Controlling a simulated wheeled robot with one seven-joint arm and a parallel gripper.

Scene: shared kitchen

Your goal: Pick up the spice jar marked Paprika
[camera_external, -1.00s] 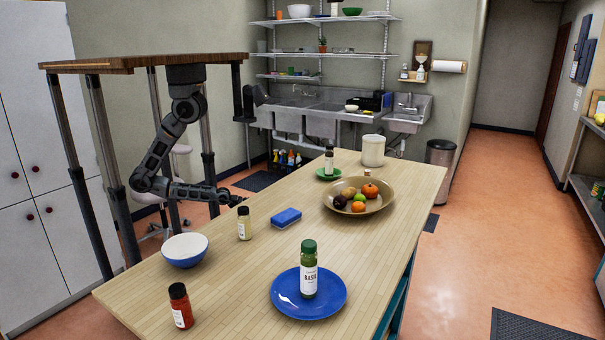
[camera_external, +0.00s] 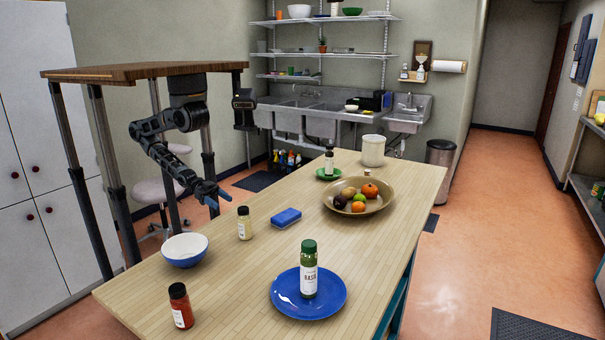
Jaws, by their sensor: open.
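A jar with red contents and a black lid (camera_external: 181,306) stands upright at the near left corner of the wooden table (camera_external: 240,285). Its label is too small to read. A jar with pale yellow contents and a black lid (camera_external: 244,223) stands further back, right of a bowl. A green-lidded jar (camera_external: 309,270) labelled BASIL stands on a blue plate. Another dark-lidded jar (camera_external: 329,161) stands on a green plate at the back. My gripper (camera_external: 220,200) is open and empty above the table's left edge, left of the pale jar and behind the bowl. It touches no jar.
A white and blue bowl (camera_external: 185,250) lies between my gripper and the red jar. A blue sponge (camera_external: 286,217), a fruit bowl (camera_external: 378,206), the blue plate (camera_external: 336,303) and a white canister (camera_external: 373,150) are also on the table. The near middle is clear.

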